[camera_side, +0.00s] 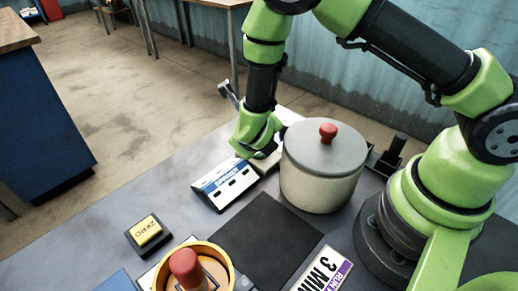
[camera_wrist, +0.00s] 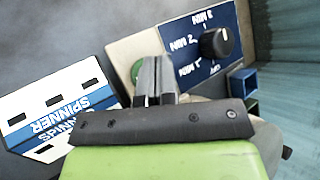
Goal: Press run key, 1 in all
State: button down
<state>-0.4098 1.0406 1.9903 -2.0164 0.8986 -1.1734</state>
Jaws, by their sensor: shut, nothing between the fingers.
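In the wrist view a green round key (camera_wrist: 137,70) sits on a beige panel (camera_wrist: 125,48), partly hidden behind my fingers; it is probably the run key, though I can read no label on it. My gripper (camera_wrist: 156,62) is shut and empty, its fingertips over or at the key's right edge. I cannot tell whether they touch it. In the side view my gripper (camera_side: 262,157) points down behind the pot's left side, at a beige unit (camera_side: 267,165) mostly hidden there. A black dial (camera_wrist: 215,43) on a blue plate marked MIN 1, 2, 3 sits right of the key.
A white and blue SPINNER box (camera_side: 226,184) lies beside the unit. A lidded cream pot (camera_side: 318,190) stands close right of my gripper. A black mat (camera_side: 265,235), a ZERO button (camera_side: 148,231), a yellow-rimmed vessel (camera_side: 228,262) and a RUN 3 MIN card (camera_side: 322,272) lie nearer.

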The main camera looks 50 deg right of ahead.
jog(key=shift+f, duration=0.15)
jog(key=shift+f, duration=0.25)
jog(key=shift+f, duration=0.4)
dwell(0.8)
dwell(0.3)
jog(key=shift+r, duration=0.8)
jog(key=shift+r, duration=0.15)
jog(key=shift+r, duration=2.4)
